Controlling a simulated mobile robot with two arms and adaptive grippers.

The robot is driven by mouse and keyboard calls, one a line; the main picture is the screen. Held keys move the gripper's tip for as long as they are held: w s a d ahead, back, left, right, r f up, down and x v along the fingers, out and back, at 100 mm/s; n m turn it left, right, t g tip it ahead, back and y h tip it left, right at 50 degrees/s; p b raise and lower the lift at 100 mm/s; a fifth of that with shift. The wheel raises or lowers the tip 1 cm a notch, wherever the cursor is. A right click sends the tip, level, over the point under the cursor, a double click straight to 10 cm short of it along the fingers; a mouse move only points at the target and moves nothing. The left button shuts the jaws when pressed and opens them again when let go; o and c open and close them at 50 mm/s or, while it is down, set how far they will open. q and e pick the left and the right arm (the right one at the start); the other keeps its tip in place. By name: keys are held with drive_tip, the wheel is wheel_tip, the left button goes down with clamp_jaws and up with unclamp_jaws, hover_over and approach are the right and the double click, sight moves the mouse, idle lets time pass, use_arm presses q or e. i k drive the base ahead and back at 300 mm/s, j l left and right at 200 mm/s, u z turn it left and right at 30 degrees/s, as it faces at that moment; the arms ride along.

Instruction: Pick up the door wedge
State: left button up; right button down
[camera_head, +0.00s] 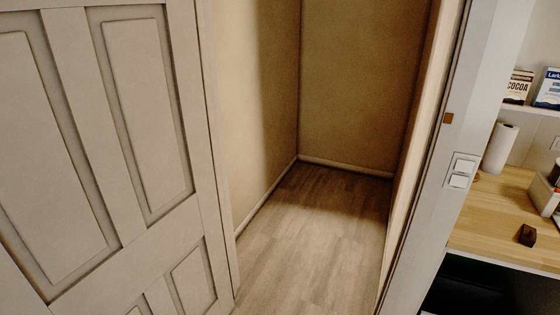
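A small dark brown block (527,235), which may be the door wedge, lies on the wooden counter (492,222) at the far right. Its wedge shape is not clear at this size. Nothing touches it. Neither of my grippers is in view.
A panelled door (95,160) fills the left. Past the doorway is an empty wood floor (315,235). A wall edge with switches (461,172) separates it from the counter, which holds a paper roll (500,148). Boxes, one marked cocoa (517,87), stand on a shelf above.

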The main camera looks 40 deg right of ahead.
sight(527, 236)
drive_tip(key=z, duration=2.8)
